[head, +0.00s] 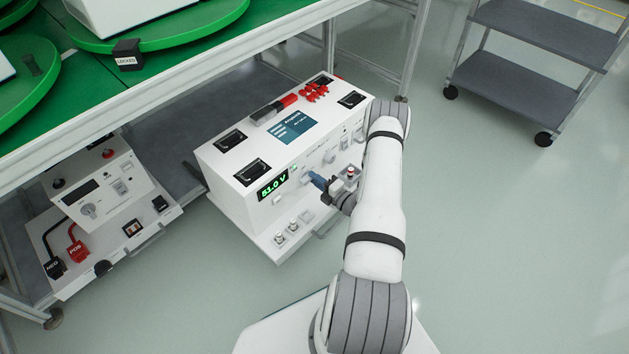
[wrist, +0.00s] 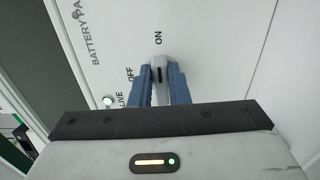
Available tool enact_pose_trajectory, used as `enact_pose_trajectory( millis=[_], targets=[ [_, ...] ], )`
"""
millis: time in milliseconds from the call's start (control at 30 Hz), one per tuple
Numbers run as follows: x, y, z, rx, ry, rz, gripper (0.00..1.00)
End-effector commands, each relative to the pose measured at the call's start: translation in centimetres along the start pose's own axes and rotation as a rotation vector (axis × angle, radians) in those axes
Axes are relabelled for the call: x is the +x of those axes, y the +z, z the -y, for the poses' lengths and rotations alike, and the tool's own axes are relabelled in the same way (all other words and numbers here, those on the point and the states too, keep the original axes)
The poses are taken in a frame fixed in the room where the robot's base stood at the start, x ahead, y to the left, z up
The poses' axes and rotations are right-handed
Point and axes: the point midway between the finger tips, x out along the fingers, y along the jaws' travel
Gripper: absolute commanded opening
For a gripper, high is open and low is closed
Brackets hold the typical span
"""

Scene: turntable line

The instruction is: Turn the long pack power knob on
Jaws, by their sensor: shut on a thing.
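The long white battery pack (head: 232,160) sits on the low shelf, its front panel facing my arm. Its display (head: 272,186) shows lit green digits and a V. My gripper (head: 312,180) is at that front panel. In the wrist view the gripper's blue fingers (wrist: 160,88) are shut on the grey power knob (wrist: 158,65), one on each side. The knob's dark mark lines up toward the ON label, with OFF to its left. A small light (wrist: 107,101) by the LIVE label glows green. In the head view the fingers hide the knob.
A smaller white unit (head: 100,180) with red and black plugs stands left on the shelf. A grey cart (head: 540,60) stands at upper right. The floor at right is clear.

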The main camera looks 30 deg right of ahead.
Motion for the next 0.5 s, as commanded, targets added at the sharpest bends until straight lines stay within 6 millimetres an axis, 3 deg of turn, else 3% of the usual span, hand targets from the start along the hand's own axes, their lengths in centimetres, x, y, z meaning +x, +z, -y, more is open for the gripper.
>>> enact_pose_trajectory(
  millis=[500],
  targets=[
    [-0.12, -0.36, 0.34, 0.050, -0.006, -0.004, 0.00]
  ],
)
